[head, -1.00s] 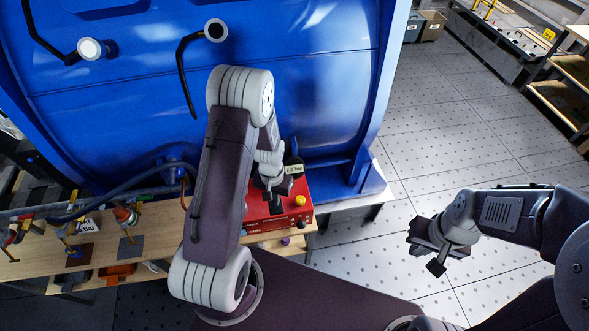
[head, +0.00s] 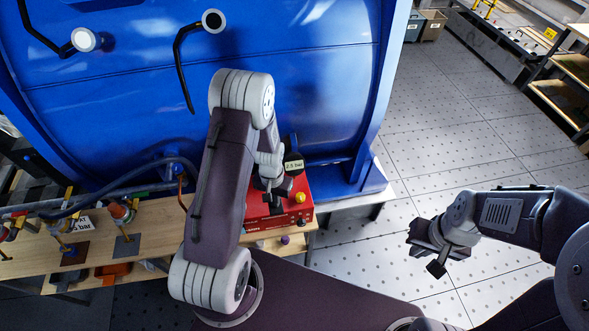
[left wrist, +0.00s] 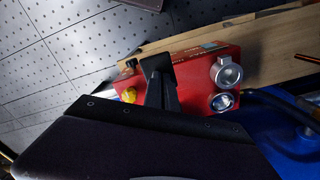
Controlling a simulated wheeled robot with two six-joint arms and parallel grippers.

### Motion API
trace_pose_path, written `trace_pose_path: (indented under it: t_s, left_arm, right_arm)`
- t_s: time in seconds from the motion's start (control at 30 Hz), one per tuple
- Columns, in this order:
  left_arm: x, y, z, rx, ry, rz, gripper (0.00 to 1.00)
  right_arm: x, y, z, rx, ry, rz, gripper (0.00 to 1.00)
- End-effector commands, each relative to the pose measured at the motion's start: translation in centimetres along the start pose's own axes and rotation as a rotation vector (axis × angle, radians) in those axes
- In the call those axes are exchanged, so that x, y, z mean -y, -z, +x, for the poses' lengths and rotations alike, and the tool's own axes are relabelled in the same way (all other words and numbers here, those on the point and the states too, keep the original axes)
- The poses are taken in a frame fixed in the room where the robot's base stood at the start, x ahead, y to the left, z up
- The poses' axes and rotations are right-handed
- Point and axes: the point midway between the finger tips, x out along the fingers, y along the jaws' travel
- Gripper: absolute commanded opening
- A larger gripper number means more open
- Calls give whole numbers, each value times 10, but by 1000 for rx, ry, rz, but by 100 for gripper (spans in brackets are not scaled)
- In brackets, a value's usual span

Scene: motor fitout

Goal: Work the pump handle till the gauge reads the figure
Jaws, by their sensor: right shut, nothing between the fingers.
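The red pump box (head: 305,209) stands on the wooden bench below the blue tank, with a yellow knob (head: 299,198) on it. A small tag reading 2.5 bar (head: 293,165) shows behind it. In the left wrist view the red box (left wrist: 196,68) carries two round metal-rimmed fittings (left wrist: 227,73); no reading is legible. My left gripper (head: 272,203) points down over the box. Its dark fingers (left wrist: 158,78) also show in the left wrist view; I cannot tell whether they hold the pump handle, which I cannot make out. My right gripper (head: 428,252) is shut and empty over the floor.
The blue tank (head: 310,90) fills the back. Hoses and valves with red handles (head: 122,212) line the bench (head: 160,222) at the left, near a partly hidden white card. Grey floor (head: 450,130) lies open at the right, with shelves (head: 560,95) beyond.

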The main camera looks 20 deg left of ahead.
Motion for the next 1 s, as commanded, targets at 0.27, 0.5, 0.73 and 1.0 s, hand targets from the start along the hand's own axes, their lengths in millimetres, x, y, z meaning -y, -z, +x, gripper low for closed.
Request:
trace_pose_path:
  t_s: [0.27,0.5,0.73,1.0]
  left_arm:
    - [2,5,36,-6,1,0,0]
    - [2,6,28,-8,1,0,0]
    - [0,2,-13,-8,1,1,0]
    - [-2,-2,-42,-4,0,1,0]
  right_arm:
    - [-1,-3,29,0,0,0,0]
    - [0,-2,21,0,0,0,0]
    - [0,2,-14,0,0,0,0]
    - [1,4,-38,0,0,0,0]
